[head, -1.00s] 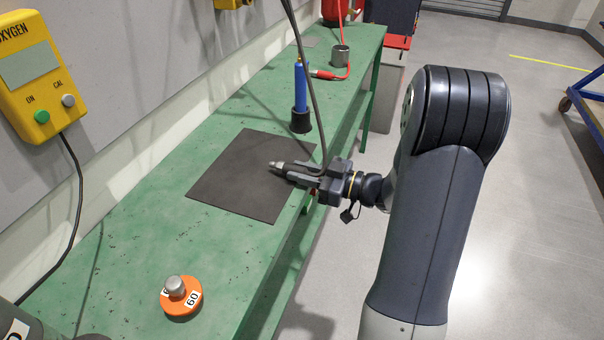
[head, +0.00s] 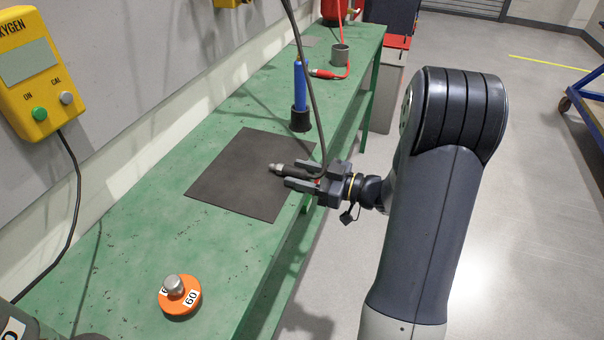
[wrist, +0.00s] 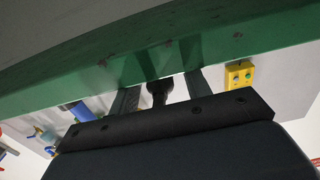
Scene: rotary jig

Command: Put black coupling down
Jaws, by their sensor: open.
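The black coupling (head: 284,171), with a grey metal tip, lies over the dark mat (head: 233,193) near its right edge. It points left. My gripper (head: 292,174) is open around it, with one finger on each side and a gap showing. A dark cable (head: 312,90) hangs from above and curves down to the coupling's rear end. In the wrist view the coupling (wrist: 158,90) shows dark between my two spread fingers. I cannot tell whether it rests fully on the mat.
An orange dial with a silver knob (head: 174,285) sits on the green bench (head: 130,240). A blue-handled tool stands in a black holder (head: 300,121) beyond the mat. A grey cup (head: 340,54) and a red cable lie farther back. The yellow oxygen box (head: 32,75) is on the wall.

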